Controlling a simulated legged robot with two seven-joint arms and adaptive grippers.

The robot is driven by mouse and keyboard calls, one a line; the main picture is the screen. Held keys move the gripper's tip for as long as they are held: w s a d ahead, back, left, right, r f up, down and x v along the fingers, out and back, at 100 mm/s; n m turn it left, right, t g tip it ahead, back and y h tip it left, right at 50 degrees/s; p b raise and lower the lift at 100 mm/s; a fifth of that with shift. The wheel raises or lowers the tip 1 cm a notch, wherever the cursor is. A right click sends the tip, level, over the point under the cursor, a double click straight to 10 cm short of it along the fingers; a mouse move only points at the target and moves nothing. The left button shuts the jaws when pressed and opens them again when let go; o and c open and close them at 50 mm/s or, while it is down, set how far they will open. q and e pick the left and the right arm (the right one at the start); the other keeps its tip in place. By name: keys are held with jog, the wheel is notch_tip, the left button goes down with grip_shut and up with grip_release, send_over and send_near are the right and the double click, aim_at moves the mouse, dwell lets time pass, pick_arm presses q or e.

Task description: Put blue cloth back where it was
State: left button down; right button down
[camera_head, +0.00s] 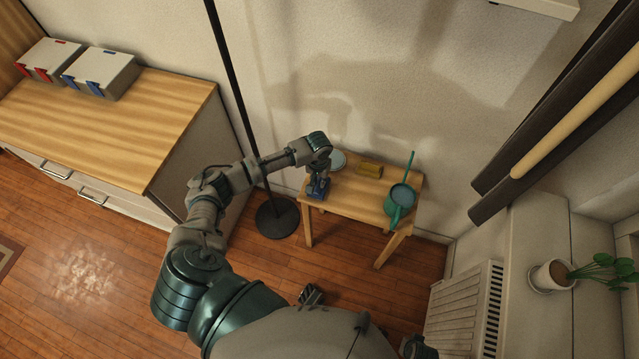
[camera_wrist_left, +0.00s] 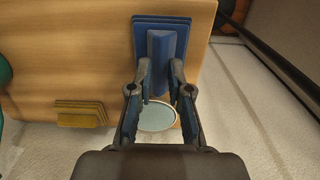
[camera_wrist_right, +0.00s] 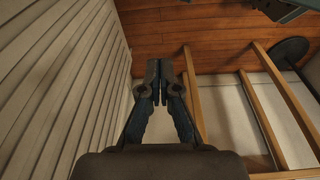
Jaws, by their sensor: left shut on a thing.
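The blue cloth (camera_head: 319,192) lies at the left front corner of the small wooden table (camera_head: 350,200). In the left wrist view the cloth (camera_wrist_left: 168,28) is a flat stacked pad with a raised ridge, resting on the wood. My left gripper (camera_head: 319,178) is above it, pointing down. In the left wrist view its fingertips (camera_wrist_left: 160,72) are on either side of the ridge, shut on it. My right gripper (camera_wrist_right: 159,68) shows in the right wrist view with its fingertips together and nothing between them, low beside the table legs.
A round pale blue disc (camera_head: 338,159), a yellow folded block (camera_head: 369,170) and a teal watering can (camera_head: 400,198) stand on the table. A black pole on a round base (camera_head: 277,217) is left of it. A radiator (camera_head: 467,305) is at the right.

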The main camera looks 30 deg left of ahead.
pick_arm(q)
notch_tip(320, 180, down, 2)
jog(key=shift+f, duration=0.1)
jog(key=shift+s, duration=0.1)
pick_arm(e)
jog(key=shift+r, duration=0.75)
pick_arm(q)
jog(key=c, duration=1.1)
grip_release()
pick_arm(e)
jog(key=shift+w, duration=0.15)
